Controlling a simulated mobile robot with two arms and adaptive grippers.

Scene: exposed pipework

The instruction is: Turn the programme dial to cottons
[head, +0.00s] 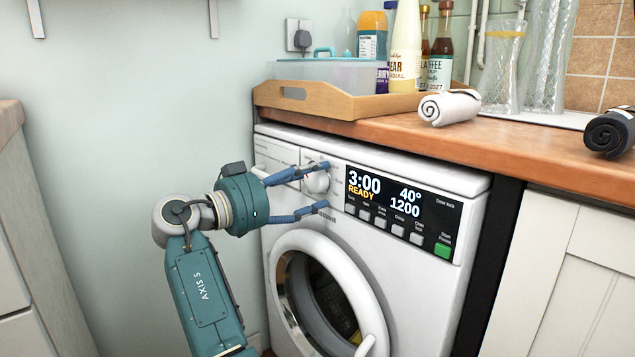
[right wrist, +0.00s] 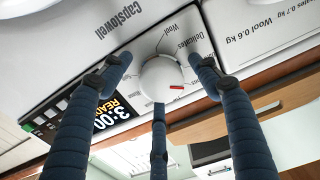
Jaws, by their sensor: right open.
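The programme dial (head: 317,180) is a round white knob on the washing machine's front panel, left of the display. In the right wrist view the dial (right wrist: 160,76) has a red mark at its lower right edge. The printed words Wool and Delicates show beside it; I cannot see the word cottons. My right gripper (head: 325,187) is open at the dial, with its blue fingers spread around it. In the right wrist view the right gripper (right wrist: 160,68) has three fingers about the dial; contact is unclear. My left gripper is not in view.
The display (head: 400,200) reads 3:00, READY, 40° and 1200. A row of buttons (head: 381,222) and a green start button (head: 442,250) lie below it. The round door (head: 372,300) is below the panel. A wooden tray (head: 340,104) stands on the worktop above.

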